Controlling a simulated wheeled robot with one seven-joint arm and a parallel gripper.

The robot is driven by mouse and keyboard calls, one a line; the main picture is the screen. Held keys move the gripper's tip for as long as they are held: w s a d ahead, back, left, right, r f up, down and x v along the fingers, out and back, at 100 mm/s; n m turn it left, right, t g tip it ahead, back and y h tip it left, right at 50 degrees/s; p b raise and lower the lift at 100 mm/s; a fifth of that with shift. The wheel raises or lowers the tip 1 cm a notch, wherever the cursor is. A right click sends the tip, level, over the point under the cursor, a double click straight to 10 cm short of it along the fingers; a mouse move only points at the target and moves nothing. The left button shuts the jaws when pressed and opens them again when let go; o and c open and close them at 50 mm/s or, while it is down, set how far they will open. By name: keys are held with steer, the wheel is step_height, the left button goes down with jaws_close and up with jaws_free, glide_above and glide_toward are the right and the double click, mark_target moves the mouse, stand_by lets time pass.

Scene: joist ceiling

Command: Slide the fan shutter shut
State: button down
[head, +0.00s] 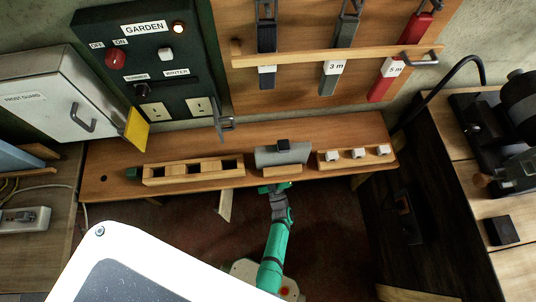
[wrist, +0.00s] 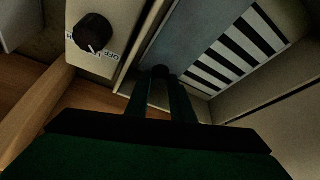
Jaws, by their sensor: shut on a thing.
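In the wrist view, the fan shutter is a flat grey-blue plate (wrist: 190,38) in a pale frame. To its right, a grille (wrist: 238,48) of black and white slats lies uncovered. A small dark knob (wrist: 160,71) sits at the plate's near end. My gripper (wrist: 161,84) has its two green fingers shut on this knob. I cannot make out the shutter in the head view.
A black dial (wrist: 92,32) on a pale panel stands left of the shutter. A GARDEN panel (head: 140,60) stands behind.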

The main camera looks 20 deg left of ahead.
steer(key=shift+w+d, duration=0.15)
steer(key=shift+d, duration=0.1)
steer(key=c, duration=1.8)
jaws_free()
steer(key=shift+a, duration=0.1)
steer(key=v, duration=1.1)
